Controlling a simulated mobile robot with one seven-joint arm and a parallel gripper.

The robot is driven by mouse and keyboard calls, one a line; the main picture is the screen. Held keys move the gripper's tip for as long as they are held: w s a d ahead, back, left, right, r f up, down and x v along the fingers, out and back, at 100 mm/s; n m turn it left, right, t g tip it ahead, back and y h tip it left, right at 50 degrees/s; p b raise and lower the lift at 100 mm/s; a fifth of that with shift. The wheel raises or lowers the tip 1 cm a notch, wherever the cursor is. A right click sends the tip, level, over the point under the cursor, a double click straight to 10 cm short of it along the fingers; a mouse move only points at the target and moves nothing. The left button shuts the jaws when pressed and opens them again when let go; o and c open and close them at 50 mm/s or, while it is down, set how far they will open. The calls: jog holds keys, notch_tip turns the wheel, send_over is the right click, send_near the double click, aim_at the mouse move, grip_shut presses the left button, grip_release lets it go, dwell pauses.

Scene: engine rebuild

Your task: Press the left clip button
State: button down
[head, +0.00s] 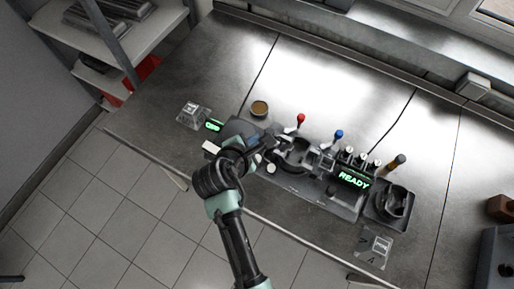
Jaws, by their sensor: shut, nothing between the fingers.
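A small silver box with a raised, button-like top (193,113) sits at the left end of the metal workbench. I take it for the left clip button, though its label is too small to read. My gripper (250,137) is over the bench, to the right of this box and apart from it, by the left end of the engine fixture (318,190). It is shut and empty. My wrist and forearm hide part of the bench edge, and the fingertips are hard to make out.
A green light (214,126) glows beside the silver box. A display (353,180) reads READY. Red (300,119) and blue (338,134) knobs stand behind the fixture. A brown round cup (260,108) stands behind my gripper. Another silver box (375,246) is at the front right.

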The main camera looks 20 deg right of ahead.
jog(key=shift+f, duration=0.1)
notch_tip(320, 180, down, 7)
jog(key=b, duration=0.8)
jog(key=shift+f+b, duration=0.4)
jog(key=shift+f, duration=0.4)
jog(key=shift+f, duration=0.1)
dwell(1.0)
jog(key=shift+f, duration=0.35)
jog(key=shift+f, duration=0.45)
dwell(0.7)
jog(key=shift+r, duration=0.1)
jog(key=shift+r+p, duration=0.8)
jog(key=shift+p, duration=0.15)
